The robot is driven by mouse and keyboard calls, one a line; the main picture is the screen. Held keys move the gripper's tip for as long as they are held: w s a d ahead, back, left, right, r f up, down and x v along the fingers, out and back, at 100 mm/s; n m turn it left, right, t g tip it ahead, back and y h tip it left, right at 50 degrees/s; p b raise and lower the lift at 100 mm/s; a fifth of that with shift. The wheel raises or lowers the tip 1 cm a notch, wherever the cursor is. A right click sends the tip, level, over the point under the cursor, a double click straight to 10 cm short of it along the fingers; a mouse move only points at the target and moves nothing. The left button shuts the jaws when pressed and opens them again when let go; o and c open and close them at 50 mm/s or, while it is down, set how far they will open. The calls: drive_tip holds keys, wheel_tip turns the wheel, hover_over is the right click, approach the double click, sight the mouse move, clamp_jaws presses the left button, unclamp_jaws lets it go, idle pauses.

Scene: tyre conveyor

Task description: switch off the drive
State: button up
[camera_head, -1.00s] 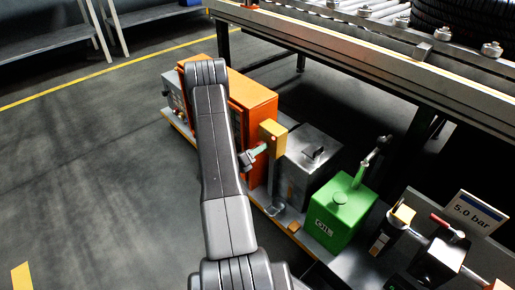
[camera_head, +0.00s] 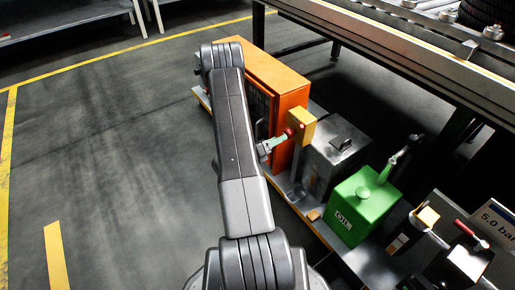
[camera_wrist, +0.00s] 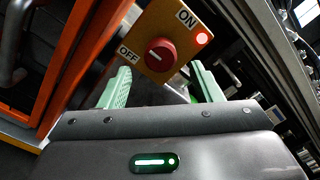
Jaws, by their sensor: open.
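The yellow switch box (camera_wrist: 150,20) has a red round knob (camera_wrist: 161,53) with a white mark on its left side. An OFF label (camera_wrist: 129,53) is left of the knob and an ON label (camera_wrist: 187,18) is above right. A red lamp (camera_wrist: 202,38) glows beside ON. In the head view the yellow box (camera_head: 302,126) stands at the end of the orange cabinet. My gripper (camera_wrist: 161,67) is open, its green fingers apart below and to either side of the knob, with nothing between them. In the head view my gripper (camera_head: 273,147) is just left of the box.
The orange cabinet (camera_head: 277,85) is close behind my arm. A grey metal box (camera_head: 335,155) and a green oil can (camera_head: 360,208) stand right of the switch. The conveyor frame (camera_head: 390,50) runs above right. The floor at left (camera_head: 110,130) is clear.

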sight(290, 133)
drive_tip(key=p+v, duration=0.1)
drive_tip(key=v, duration=0.8)
drive_tip(key=shift+a, duration=0.15)
drive_tip(key=shift+s, duration=0.1)
drive_tip(key=b+x, duration=0.2)
drive_tip(key=x, duration=1.1)
drive_tip(key=shift+d, duration=0.35)
drive_tip(key=shift+a, duration=0.1)
